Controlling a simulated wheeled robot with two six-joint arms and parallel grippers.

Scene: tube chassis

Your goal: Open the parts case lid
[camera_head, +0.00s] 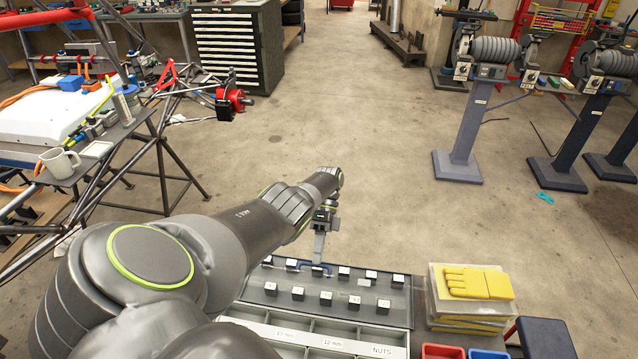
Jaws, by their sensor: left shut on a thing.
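The parts case (381,351) is at the bottom centre, with open grey compartments labelled "12 mm" and "NUTS". Behind them is a dark grey panel (340,312) that looks like the lid, with rows of small black blocks with white tops on or in it. I cannot tell its exact tilt. My left arm reaches in from the lower left and covers the case's left part. My left gripper (319,257) points down at the panel's far edge, shut on a dark blue handle (327,268). The fingertips are small and partly hidden. My right gripper is not in view.
A clear bin with yellow gloves (478,283) on top stands right of the case. Red (443,351) and blue (487,354) bins sit in front of it. A tube chassis (160,140) stands at left. The floor beyond the case is clear.

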